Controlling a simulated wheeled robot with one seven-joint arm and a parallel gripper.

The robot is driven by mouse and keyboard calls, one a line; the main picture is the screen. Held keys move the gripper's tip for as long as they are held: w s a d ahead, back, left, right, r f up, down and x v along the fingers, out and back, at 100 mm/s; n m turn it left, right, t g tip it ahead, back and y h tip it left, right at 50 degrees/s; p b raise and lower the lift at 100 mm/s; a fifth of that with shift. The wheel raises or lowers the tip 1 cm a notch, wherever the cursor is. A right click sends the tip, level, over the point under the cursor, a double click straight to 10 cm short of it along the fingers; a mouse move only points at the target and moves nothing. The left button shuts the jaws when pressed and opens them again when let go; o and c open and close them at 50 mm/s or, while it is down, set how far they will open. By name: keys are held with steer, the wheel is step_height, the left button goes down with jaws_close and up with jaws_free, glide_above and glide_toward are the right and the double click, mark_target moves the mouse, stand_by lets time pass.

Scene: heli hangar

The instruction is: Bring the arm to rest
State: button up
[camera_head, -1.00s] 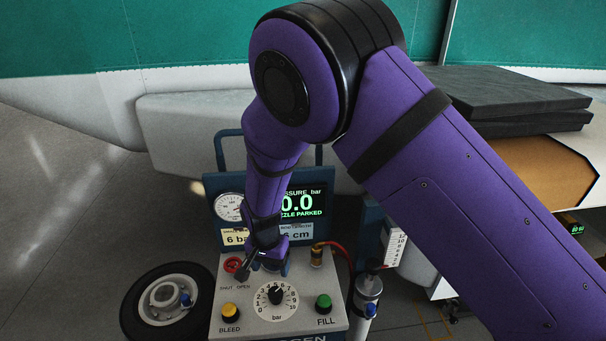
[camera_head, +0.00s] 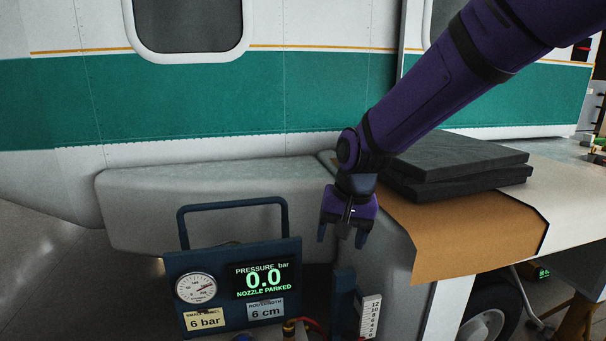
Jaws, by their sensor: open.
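My gripper (camera_head: 342,234) hangs from my purple arm in the middle of the view, fingers pointing down. Its two dark fingertips are apart and nothing shows between them. It is above and to the right of the pressure panel (camera_head: 228,258), in front of the grey sponson of the helicopter. My arm comes in from the upper right and touches nothing that I can make out. The panel's display (camera_head: 265,281) reads 0.0 bar and "NOZZLE PARKED".
A dial gauge (camera_head: 195,288) sits on the panel, with labels for 6 bar and 6 cm. A white scale (camera_head: 370,316) stands below my gripper. Dark slabs (camera_head: 455,165) lie on a brown-topped surface (camera_head: 470,238) to the right. The green and white helicopter side (camera_head: 240,95) fills the back.

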steer(key=s+d+r+t, duration=0.1)
steer(key=s+d+r, duration=0.3)
steer(key=d+r, duration=0.3)
steer(key=s+d+r+t+h, duration=0.1)
steer(key=s+d+r, duration=0.1)
steer(key=s+d, duration=0.6)
steer(key=s+d+r+n+t, duration=0.1)
steer(key=s+d+r+t, duration=0.1)
steer(key=s+d, duration=0.6)
steer(key=s+r, duration=0.1)
steer(key=s, duration=0.1)
steer(key=shift+s+r+h, duration=0.25)
steer(key=shift+s+h, duration=0.05)
steer(key=shift+h, duration=0.1)
